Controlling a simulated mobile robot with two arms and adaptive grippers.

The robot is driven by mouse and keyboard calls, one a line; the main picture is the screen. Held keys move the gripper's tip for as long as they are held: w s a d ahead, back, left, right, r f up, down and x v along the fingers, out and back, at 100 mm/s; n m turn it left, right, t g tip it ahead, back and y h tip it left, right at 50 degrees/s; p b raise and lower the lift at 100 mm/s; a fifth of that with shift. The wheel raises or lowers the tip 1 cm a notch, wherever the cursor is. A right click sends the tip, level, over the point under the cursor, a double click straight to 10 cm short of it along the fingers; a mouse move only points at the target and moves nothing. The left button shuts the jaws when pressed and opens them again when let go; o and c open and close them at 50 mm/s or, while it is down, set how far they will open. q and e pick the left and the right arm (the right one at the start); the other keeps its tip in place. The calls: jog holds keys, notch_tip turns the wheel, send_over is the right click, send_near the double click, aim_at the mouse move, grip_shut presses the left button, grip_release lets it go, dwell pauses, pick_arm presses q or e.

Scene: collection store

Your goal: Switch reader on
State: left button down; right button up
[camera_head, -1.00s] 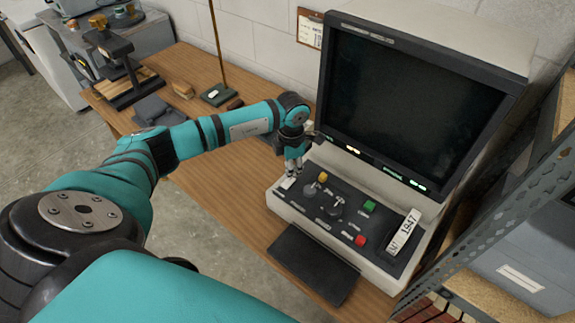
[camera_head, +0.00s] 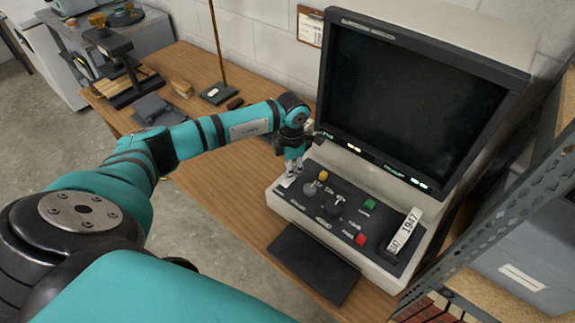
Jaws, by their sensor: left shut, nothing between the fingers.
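The reader (camera_head: 278,211) is a cream machine with a large dark screen (camera_head: 409,105) and a sloped black control panel. The screen shows no picture; small green and whitish lights show along its lower bezel. The panel carries a yellow knob (camera_head: 322,175), grey knobs (camera_head: 335,209), a green button (camera_head: 370,204) and a red button (camera_head: 360,239). My left gripper (camera_head: 289,176) is shut and empty, pointing down at the panel's upper left corner, beside a pale switch (camera_head: 286,183). Whether the fingertips touch it I cannot tell. My right gripper is not in view.
A black pad (camera_head: 312,262) sits in front of the reader on the wooden table (camera_head: 215,190). A metal shelf (camera_head: 505,200) stands close on the right. A stand (camera_head: 122,75) is at the back left.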

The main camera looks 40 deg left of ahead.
pick_arm(q)
jog(key=shift+s+f+b, duration=0.1)
jog(key=shift+f+b, duration=0.6)
jog(key=shift+f, duration=0.1)
dwell(0.5)
jog(key=shift+r+p, duration=0.65)
jog(key=shift+r, duration=0.2)
jog(key=shift+r+p, duration=1.6)
jog(key=shift+r, duration=1.1)
jog(key=shift+f, duration=0.15)
